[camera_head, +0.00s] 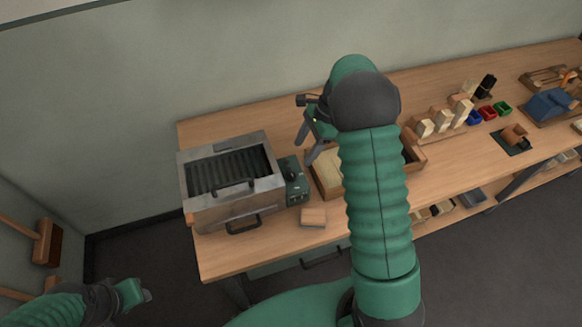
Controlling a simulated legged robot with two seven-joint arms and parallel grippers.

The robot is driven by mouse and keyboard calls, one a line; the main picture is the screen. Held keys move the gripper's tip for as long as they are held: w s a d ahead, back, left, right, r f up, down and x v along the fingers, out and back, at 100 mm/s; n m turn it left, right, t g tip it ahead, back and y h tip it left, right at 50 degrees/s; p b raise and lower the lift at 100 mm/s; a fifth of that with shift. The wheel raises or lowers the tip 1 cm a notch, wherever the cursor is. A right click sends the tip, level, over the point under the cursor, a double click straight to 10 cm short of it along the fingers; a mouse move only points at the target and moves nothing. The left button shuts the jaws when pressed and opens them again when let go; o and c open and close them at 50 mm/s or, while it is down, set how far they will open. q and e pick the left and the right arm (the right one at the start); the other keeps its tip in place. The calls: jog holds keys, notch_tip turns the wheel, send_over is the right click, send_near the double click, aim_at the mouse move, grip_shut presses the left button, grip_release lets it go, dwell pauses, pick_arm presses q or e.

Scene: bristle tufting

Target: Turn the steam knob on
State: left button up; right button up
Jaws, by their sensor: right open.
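A metal steam box (200,208) with a dark slatted top opening and two dark handles stands at the left end of the workbench. A green control panel (297,187) is on its right side. A dark round knob (292,175) sits on that panel; its turn angle is too small to read. My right gripper (308,142) is open and empty, behind and a little right of the knob, apart from it. My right arm covers part of the bench. My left gripper (142,293) is low at the bottom left, away from the bench; its jaws are unclear.
A small wooden block (313,217) lies in front of the panel. A wooden tray (328,178) stands right of the panel, partly behind my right arm. Wooden blocks, coloured bins (487,113) and a blue tool (549,103) are farther right. A wall runs behind the bench.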

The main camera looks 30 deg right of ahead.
send_over(291, 171)
jog(key=d, duration=0.2)
jog(key=f, duration=0.5)
jog(key=shift+s+a+f, duration=0.15)
jog(key=shift+s, duration=0.2)
jog(key=x, duration=0.2)
jog(key=d+x, duration=0.1)
jog(key=x, duration=0.1)
jog(key=shift+a+f, duration=0.1)
jog(key=shift+f, duration=0.35)
jog(key=shift+s+f, duration=0.15)
jog(key=shift+f, duration=0.1)
jog(key=shift+a, duration=0.55)
jog(key=shift+c, duration=2)
jog(key=shift+d, duration=0.2)
jog(key=c, duration=0.7)
pick_arm(q)
jog(key=shift+w+d+r, duration=0.1)
jog(key=shift+w+d, duration=0.05)
jog(key=shift+w, duration=0.45)
pick_arm(e)
grip_shut()
